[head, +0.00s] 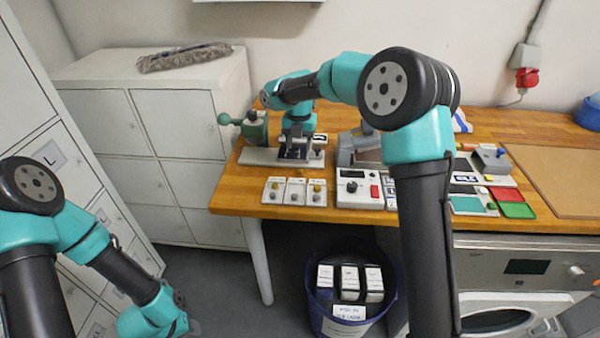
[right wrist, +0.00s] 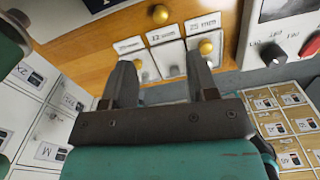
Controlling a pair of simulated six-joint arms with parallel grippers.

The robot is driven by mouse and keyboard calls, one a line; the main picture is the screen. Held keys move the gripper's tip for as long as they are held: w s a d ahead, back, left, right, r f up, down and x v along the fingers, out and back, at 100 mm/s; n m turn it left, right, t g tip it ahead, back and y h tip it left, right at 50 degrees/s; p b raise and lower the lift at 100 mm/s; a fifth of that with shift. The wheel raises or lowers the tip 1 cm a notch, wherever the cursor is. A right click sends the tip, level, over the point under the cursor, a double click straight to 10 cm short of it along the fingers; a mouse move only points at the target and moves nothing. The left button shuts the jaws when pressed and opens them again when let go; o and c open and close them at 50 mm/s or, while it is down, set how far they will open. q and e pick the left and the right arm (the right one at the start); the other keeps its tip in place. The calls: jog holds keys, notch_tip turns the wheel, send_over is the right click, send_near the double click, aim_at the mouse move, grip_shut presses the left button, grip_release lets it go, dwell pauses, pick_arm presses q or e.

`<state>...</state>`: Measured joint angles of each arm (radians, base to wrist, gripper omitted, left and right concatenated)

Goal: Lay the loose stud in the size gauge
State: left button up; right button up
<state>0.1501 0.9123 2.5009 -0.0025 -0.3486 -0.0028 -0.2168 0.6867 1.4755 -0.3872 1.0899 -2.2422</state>
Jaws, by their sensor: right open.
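Three small white plates with millimetre labels stand in a row at the table's front edge: left (head: 273,199), middle (head: 294,199) and right (head: 316,199). They look like the size gauge, but I cannot be sure. Round brass-coloured knobs show on or by them, one on the right plate (right wrist: 206,46) and one above the row (right wrist: 160,14). I cannot tell which piece is the loose stud. My right gripper (head: 293,154) is open, above the table behind the plates; its fingers (right wrist: 160,75) show apart with nothing clearly between them. My left gripper (head: 185,327) is low at the left, its fingers barely visible.
A white control box (head: 349,200) with a red button stands right of the plates. A green clamp-like device (head: 255,128) stands at the back left. Red (head: 506,194) and green (head: 518,211) trays lie further right. A blue bin (head: 325,322) with boxes stands below the table.

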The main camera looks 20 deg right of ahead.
send_over(300, 170)
jog(key=shift+s+a+f, duration=0.1)
jog(key=shift+a+f, duration=0.05)
jog(key=shift+f, duration=2.65)
jog(key=shift+f, duration=2.6)
jog(key=shift+c, duration=0.3)
grip_shut()
jog(key=shift+r, duration=0.1)
